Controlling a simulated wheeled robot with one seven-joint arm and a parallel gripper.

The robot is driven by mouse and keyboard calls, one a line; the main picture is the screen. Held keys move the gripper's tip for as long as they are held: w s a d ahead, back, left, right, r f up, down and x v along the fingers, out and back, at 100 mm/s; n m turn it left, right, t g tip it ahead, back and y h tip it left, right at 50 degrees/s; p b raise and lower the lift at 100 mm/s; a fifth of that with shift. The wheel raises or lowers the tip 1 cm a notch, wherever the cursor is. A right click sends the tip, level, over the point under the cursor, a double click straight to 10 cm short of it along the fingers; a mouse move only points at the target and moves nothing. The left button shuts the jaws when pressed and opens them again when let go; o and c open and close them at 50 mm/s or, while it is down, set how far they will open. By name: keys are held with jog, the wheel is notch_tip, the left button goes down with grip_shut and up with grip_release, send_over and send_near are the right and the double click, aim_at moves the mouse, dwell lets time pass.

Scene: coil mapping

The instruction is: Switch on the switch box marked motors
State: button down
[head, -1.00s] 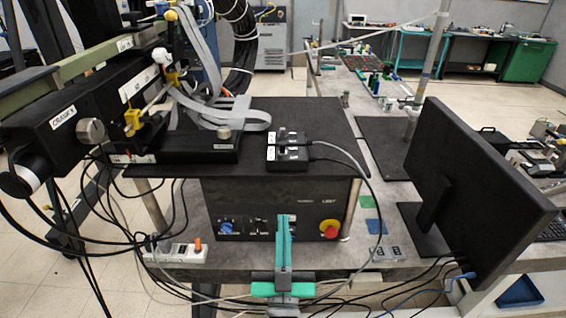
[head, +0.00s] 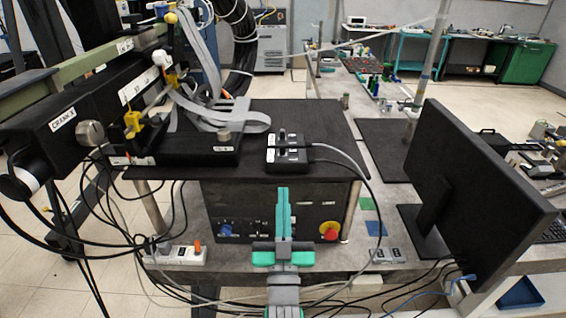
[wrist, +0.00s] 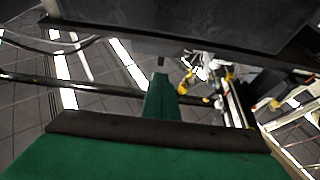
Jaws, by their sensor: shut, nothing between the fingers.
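Two small black switch boxes with white labels sit one behind the other on the black top plate. The nearer switch box (head: 286,159) and the farther switch box (head: 290,138) each carry a switch on top. Their lettering is too small to read, so I cannot tell which is marked motors or how the switches stand. My gripper (head: 283,191), teal and grey, is shut and empty, pointing up in front of the plate's front edge, below and nearer than the boxes. In the wrist view its shut fingers (wrist: 160,82) show beneath a dark overhanging surface; no switch box is identifiable there.
The black top plate (head: 310,117) overhangs a black control unit (head: 256,201) with a red knob (head: 329,231). A crank apparatus (head: 95,105) stands left, a monitor (head: 478,190) right. Cables run from the boxes over the plate's right side.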

aim_at(284, 150)
jog(key=x, duration=1)
jog(key=shift+w, duration=0.1)
jog(key=shift+d+r, duration=0.1)
jog(key=shift+r, duration=0.05)
